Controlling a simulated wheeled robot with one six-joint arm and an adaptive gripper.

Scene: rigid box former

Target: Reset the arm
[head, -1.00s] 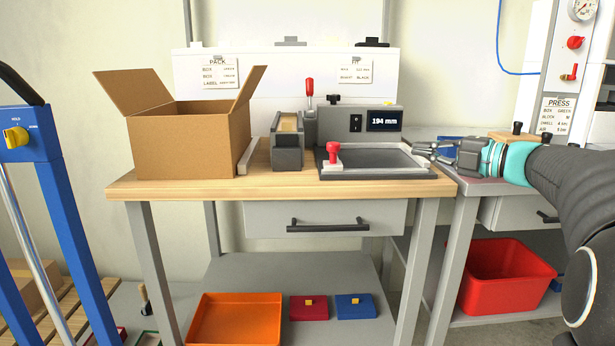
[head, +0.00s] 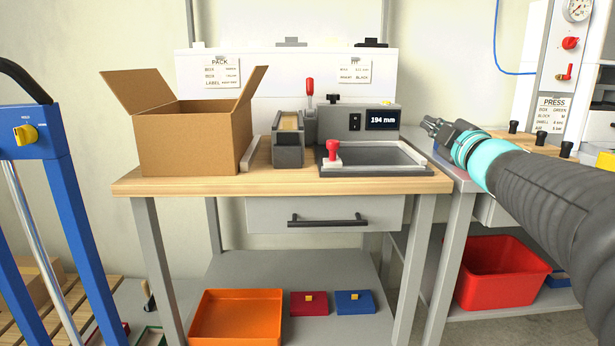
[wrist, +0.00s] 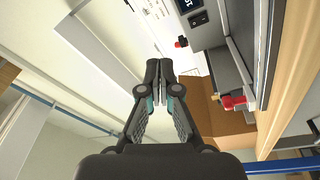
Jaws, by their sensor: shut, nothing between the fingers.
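My gripper (head: 429,124) is in the head view at the right end of the workbench, raised in front of the grey side bench. Its fingers are shut and empty. In the wrist view my gripper (wrist: 159,78) shows its two dark fingers together, with the wall, the panel and the bench at a tilt behind them. Nothing is held, and no object touches the fingertips that I can see.
The wooden workbench (head: 210,186) carries an open cardboard box (head: 190,146), a dispenser (head: 288,145) and a grey device reading 194 mm with a red-knobbed tray (head: 372,173). The press (head: 553,60) stands right. Below are an orange tray (head: 237,315) and red bin (head: 500,275).

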